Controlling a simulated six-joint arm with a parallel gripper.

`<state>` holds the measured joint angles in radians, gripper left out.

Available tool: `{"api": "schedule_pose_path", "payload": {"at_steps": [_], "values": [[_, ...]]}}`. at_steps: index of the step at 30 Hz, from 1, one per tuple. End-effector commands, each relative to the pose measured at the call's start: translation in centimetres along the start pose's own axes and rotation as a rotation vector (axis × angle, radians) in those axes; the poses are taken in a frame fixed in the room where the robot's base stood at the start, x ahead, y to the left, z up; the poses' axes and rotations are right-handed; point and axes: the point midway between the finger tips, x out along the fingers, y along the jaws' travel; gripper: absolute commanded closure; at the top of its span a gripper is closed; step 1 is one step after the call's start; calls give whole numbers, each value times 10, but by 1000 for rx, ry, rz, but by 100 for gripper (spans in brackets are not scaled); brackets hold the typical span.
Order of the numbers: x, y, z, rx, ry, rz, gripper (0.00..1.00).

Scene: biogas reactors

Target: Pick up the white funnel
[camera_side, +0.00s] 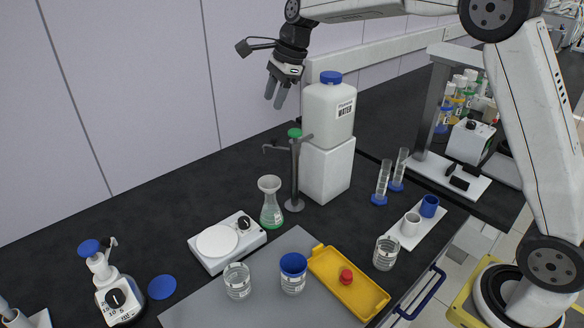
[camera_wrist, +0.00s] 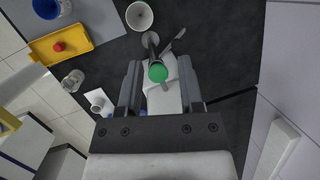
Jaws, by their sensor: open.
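The white funnel (camera_side: 269,184) sits upright in the neck of a conical flask (camera_side: 271,216) with green liquid. In the wrist view the funnel (camera_wrist: 139,14) shows as a pale round mouth at the top edge. My gripper (camera_side: 275,95) is open and empty, high above the bench and well above the funnel, beside the white water canister. In the wrist view a green-topped stand shows between the fingers of my gripper (camera_wrist: 159,85), lower down.
The green-topped stand (camera_side: 295,170) with side clamps is just right of the flask. The water canister (camera_side: 328,115) rests on a white block behind. A stirrer plate (camera_side: 226,242), blue cup (camera_side: 293,272) and yellow tray (camera_side: 348,284) are nearer.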

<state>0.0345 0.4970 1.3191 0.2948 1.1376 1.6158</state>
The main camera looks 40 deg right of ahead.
Motion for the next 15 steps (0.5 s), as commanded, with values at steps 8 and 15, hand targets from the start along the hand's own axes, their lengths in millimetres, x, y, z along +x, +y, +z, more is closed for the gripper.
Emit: {"api": "schedule_pose_path", "payload": {"at_steps": [8,15], "values": [[-6,30,-1,-115,-96,-116,53],[-7,46,-5,-163,-121,-183,53]]}}
